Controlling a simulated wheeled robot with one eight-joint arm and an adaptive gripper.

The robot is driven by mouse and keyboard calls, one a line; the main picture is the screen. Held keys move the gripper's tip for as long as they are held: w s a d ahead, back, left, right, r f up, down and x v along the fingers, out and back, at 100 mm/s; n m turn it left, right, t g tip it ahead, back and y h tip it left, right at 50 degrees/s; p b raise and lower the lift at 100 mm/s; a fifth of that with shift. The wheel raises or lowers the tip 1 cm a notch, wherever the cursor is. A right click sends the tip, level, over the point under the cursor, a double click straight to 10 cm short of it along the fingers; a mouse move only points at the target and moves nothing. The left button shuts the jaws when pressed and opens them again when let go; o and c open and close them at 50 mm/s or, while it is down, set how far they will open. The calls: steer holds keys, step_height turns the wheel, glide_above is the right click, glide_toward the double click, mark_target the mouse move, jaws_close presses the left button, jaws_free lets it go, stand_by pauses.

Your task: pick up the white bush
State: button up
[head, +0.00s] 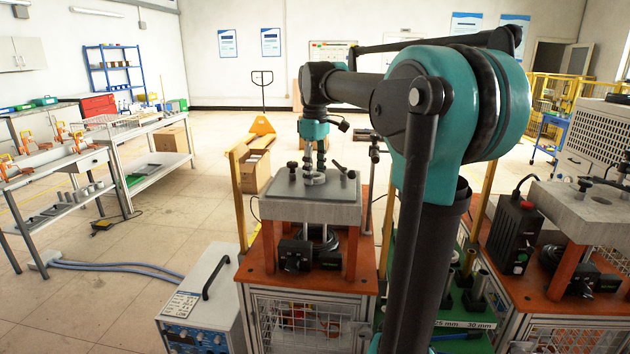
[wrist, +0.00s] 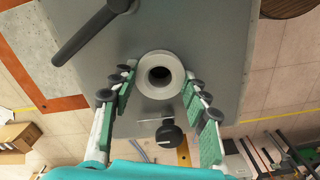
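The white bush (wrist: 146,86), a pale ring with a dark central hole, stands on the grey top plate (wrist: 210,30) of the induction heater. In the wrist view it lies between the fingertips of my gripper (wrist: 159,84). My gripper is open, with a green-padded finger on each side; the left finger shows a small gap and the right one is very close to the bush. Whether it touches cannot be told. In the head view my gripper (head: 315,165) points down over the grey plate (head: 275,195), and the bush is small and partly hidden by the fingers.
A black lever handle (wrist: 90,35) and a dark round knob (wrist: 170,136) rise from the plate near the bush. A second heater station (head: 590,205) stands at the right. A grey-blue control box (head: 205,300) stands on the floor at left. Open floor lies left of the station.

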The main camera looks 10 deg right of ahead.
steer(key=c, duration=0.6)
step_height(320, 180, up, 28)
steer(key=shift+f, duration=0.25)
stand_by(1.0)
